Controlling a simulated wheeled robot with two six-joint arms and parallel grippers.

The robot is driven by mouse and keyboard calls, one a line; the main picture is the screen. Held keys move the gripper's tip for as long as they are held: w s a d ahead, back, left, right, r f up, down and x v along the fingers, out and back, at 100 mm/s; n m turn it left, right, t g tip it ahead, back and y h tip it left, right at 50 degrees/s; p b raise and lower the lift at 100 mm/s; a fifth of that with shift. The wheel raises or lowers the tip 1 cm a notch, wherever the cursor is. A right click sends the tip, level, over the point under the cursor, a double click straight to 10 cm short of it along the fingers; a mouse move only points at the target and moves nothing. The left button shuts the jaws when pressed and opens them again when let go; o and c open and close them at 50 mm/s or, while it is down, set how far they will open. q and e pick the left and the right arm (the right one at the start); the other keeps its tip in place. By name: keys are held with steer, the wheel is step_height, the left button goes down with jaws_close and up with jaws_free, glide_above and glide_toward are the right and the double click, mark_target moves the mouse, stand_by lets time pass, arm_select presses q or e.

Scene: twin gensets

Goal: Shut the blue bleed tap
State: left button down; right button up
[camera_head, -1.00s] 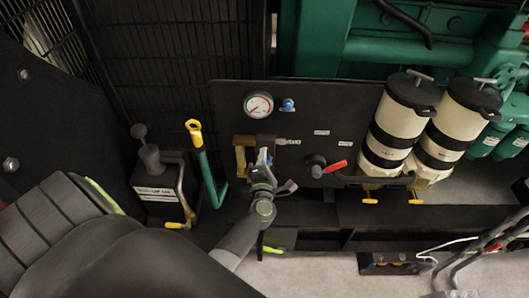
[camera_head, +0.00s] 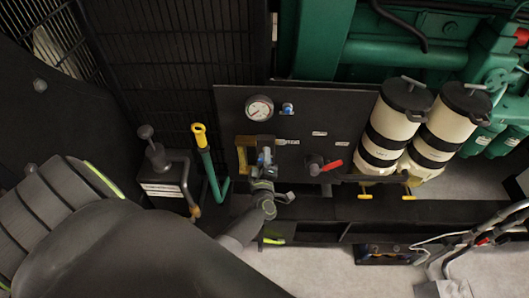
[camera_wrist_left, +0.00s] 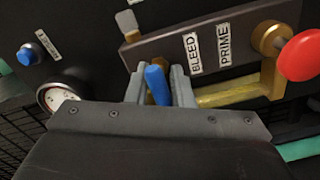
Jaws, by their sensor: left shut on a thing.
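The blue bleed tap (camera_wrist_left: 157,85) is a small blue lever beside the BLEED label in the left wrist view. It stands between the two grey fingers of my left gripper (camera_wrist_left: 160,84), which is shut on it. In the head view the left gripper (camera_head: 266,167) is at the brass fitting below the gauge, with a bit of blue showing at its fingertips. The gripper hides the lower part of the tap. My right gripper does not show.
A red knob (camera_wrist_left: 300,55) sits by the PRIME label. The black panel (camera_head: 232,105) carries a gauge (camera_head: 259,108), a blue button (camera_head: 287,109) and a red-handled valve (camera_head: 331,165). Two cream filters (camera_head: 392,125) stand right; a green lever (camera_head: 208,165) stands left.

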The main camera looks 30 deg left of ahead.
arm_select(q)
steer(key=shift+m, duration=0.4)
steer(key=c, duration=1.4)
jaws_free()
